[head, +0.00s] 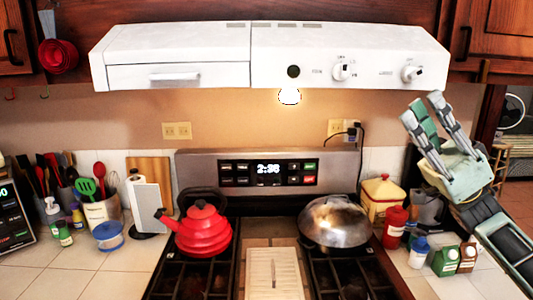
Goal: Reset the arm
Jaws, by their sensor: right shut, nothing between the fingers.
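My right gripper (422,108) is raised at the right, its fingers pointing up and to the left. It is shut and empty, and it touches nothing that I can see. My right forearm comes in from the lower right edge. The gripper is in front of the wall and the right end of the white range hood (180,45), above the counter items there. My left gripper and arm are not in view.
The stove holds a red kettle (204,230) and a lidded metal pan (335,222). Utensils crowd the left counter. Dark cabinets flank the hood.

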